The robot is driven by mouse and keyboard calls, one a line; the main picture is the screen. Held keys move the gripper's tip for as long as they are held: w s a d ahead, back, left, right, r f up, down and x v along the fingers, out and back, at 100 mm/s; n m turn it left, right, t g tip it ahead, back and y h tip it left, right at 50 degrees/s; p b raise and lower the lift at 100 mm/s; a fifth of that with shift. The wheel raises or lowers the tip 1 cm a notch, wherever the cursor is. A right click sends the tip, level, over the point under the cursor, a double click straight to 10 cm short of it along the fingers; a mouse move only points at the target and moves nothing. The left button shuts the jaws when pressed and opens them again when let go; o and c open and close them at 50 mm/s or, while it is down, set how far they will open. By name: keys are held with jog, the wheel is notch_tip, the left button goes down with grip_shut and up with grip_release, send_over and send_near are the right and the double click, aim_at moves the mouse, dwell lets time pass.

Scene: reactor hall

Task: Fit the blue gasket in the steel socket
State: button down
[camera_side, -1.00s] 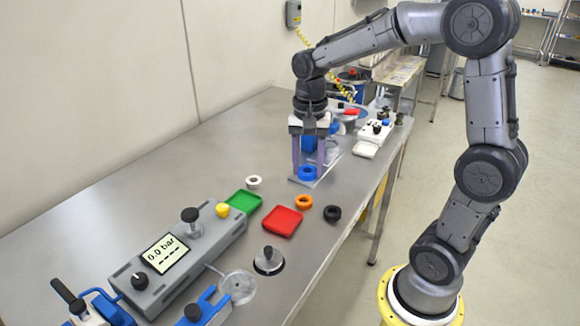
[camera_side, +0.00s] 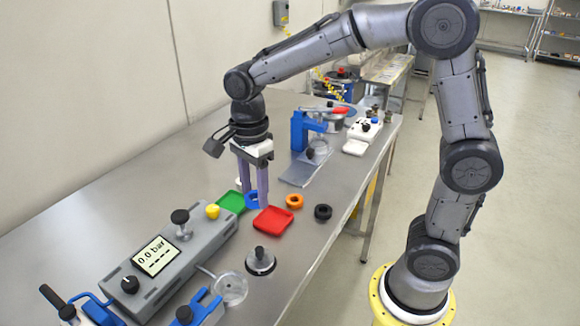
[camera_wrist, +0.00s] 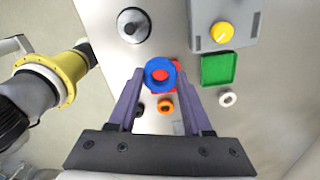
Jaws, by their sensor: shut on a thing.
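The blue gasket (camera_wrist: 160,62) is a thick ring held between the two fingertips of my gripper (camera_wrist: 159,75); red shows through its hole in the wrist view. In the side view the gasket (camera_side: 251,201) is partly hidden by the fingers of my gripper (camera_side: 253,197), above the area between the green and red trays. A round steel fitting (camera_side: 260,266) with a dark knob standing in its middle is in the bench nearer the side camera. It also shows at the upper left of the wrist view (camera_wrist: 127,31). I cannot tell whether this is the socket itself or a lid on it.
The red tray (camera_side: 273,221) and green tray (camera_side: 230,203) lie near the gripper. Orange (camera_side: 294,202) and black (camera_side: 323,212) rings lie to the right. A white ring (camera_wrist: 228,99) is by the green tray. A grey gauge box (camera_side: 180,258) stands left; a blue press (camera_side: 300,130) stands behind.

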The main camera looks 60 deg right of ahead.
jog(key=a+f, duration=0.2)
jog(key=a, duration=0.5)
jog(key=n, duration=0.3)
send_over(229, 286)
jog(key=shift+f, duration=3.25)
jog(key=shift+f, duration=0.5)
grip_release()
notch_tip(229, 286, up, 7)
dwell(0.4)
